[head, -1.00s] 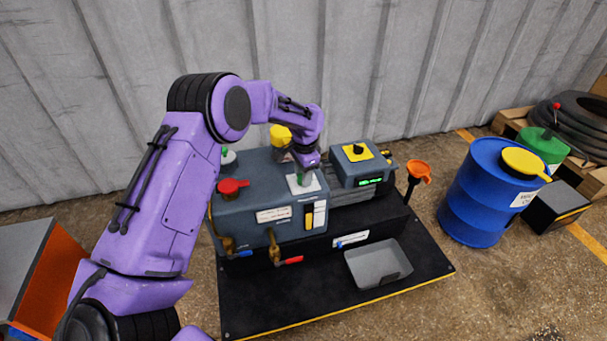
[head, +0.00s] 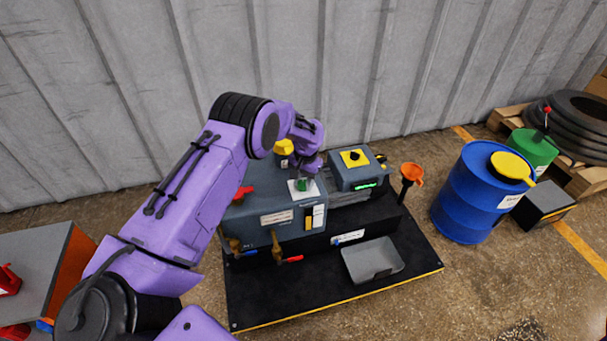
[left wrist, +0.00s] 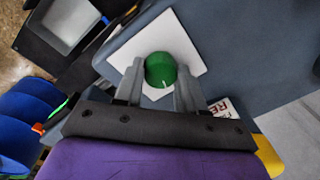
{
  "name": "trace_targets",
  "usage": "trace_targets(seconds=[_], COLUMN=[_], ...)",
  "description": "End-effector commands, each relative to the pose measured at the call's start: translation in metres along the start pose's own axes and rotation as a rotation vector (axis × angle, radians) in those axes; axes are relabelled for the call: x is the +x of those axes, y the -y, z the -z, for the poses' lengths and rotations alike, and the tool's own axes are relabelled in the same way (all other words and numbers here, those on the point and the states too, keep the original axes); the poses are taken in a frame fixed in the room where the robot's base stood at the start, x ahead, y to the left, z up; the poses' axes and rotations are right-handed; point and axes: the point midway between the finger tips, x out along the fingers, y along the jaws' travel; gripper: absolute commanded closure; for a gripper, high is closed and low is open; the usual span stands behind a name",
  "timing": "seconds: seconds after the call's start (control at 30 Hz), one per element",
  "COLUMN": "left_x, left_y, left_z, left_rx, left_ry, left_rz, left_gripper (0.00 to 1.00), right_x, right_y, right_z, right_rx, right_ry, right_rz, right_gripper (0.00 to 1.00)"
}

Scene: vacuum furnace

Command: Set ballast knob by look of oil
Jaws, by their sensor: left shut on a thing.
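The green ballast knob (head: 302,185) sits on a white square plate on top of the grey pump housing (head: 268,218). It also shows in the left wrist view (left wrist: 160,68), with a white mark on its edge on the side toward my gripper. My left gripper (head: 304,178) reaches down from above, shut on the knob, one finger on each side in the left wrist view. The oil sight glass (head: 309,217) on the pump's front shows yellow-amber oil in its lower part; the exact shade is hard to judge. My right gripper is not in view.
A yellow cap (head: 284,147) and a red knob (head: 243,193), partly hidden by my arm, are on the pump. A box with a black switch on yellow (head: 354,157) stands behind right.

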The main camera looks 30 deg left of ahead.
Motion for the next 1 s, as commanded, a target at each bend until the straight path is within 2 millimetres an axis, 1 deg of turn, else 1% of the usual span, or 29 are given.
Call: trace_targets(seconds=[0.03,0.1,0.4,0.6,0.97,1.0], left_x=[-0.0036,-0.0028,-0.0016,-0.0013,-0.0014,-0.0014], left_y=[0.0002,0.0005,0.0007,0.0006,0.0008,0.0008], left_z=[0.0012,0.0014,0.0019,0.0023,0.0025,0.0025], left_rx=[-0.033,-0.077,-0.206,-0.238,-0.243,-0.243], left_ry=[-0.002,0.001,0.007,0.008,0.007,0.007], left_rz=[0.0,0.001,0.001,0.0,0.0,0.0], left_gripper=[0.91,0.91,0.91,0.91,0.91,0.58], right_x=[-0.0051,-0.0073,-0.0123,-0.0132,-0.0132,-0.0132], right_y=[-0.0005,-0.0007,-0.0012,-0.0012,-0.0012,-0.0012], right_z=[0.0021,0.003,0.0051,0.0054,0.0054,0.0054], right_rx=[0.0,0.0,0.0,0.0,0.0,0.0], right_ry=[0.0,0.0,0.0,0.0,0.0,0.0], right_rz=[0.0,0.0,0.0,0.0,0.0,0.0], right_gripper=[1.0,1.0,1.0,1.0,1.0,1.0])
